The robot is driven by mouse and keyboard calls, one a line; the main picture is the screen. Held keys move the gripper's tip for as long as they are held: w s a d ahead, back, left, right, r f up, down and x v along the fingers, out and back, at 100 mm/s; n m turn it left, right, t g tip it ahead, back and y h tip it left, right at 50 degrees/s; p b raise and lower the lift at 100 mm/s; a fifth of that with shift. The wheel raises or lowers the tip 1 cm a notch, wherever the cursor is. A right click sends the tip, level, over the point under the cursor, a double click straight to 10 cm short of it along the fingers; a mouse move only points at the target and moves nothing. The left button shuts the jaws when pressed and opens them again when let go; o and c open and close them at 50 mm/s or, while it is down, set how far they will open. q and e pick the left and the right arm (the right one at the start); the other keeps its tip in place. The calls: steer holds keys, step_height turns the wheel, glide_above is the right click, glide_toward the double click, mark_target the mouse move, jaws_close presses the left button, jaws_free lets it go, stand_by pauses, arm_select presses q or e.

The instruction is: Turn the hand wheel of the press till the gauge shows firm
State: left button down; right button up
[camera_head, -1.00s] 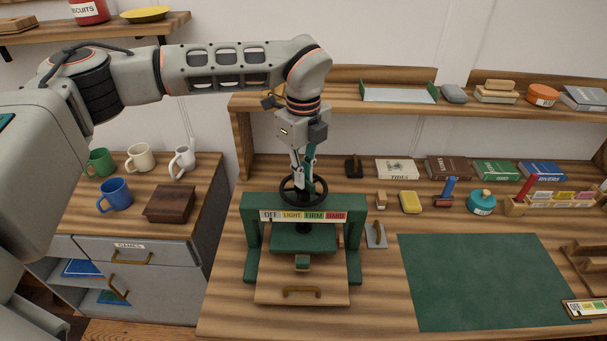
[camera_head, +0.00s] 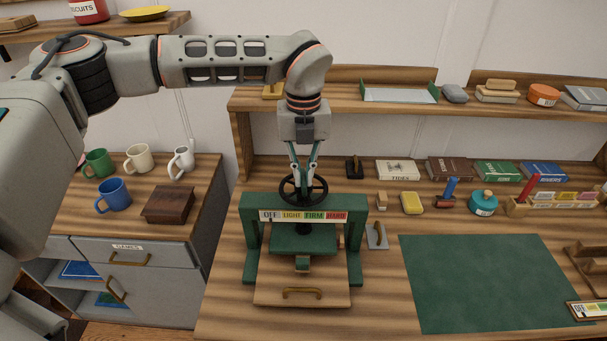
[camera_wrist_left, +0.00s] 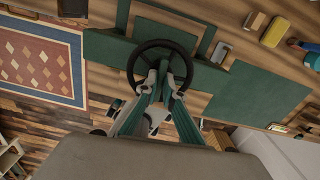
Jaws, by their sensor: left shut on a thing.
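The green press (camera_head: 354,240) stands on the workbench with its black hand wheel (camera_head: 322,201) on top. My left gripper (camera_head: 303,178) comes down from above and is shut on the wheel. The left wrist view also shows the wheel (camera_wrist_left: 133,66), with the fingers (camera_wrist_left: 163,78) at its hub and spokes. The gauge strip (camera_head: 303,216) on the crossbar reads OFF, LIGHT, FIRM, HARD from left to right; its pointer is too small to place surely. The green pressing plate (camera_head: 302,242) hangs below the crossbar, over a small block on the wooden base (camera_head: 270,291). My right gripper is out of view.
A yellow sponge (camera_head: 411,203) and books stand behind. A shelf (camera_head: 345,100) runs behind my wrist. Mugs stand on the left cabinet.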

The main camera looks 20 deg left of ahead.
arm_select(q)
steer(key=m, duration=0.4)
steer(key=shift+m, duration=0.3)
steer(key=m+p, duration=0.1)
steer(key=m, duration=0.2)
steer(key=shift+m, duration=0.4)
steer(key=m, duration=0.2)
steer(key=shift+m, duration=0.3)
steer(key=m, duration=0.5)
steer(key=shift+m, duration=0.3)
steer(key=m, duration=0.5)
steer(key=shift+m, duration=0.3)
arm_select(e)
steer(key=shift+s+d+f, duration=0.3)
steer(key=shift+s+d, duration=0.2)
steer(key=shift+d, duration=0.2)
arm_select(q)
steer(key=shift+m, duration=0.3)
steer(key=c, duration=2.2)
jaws_free()
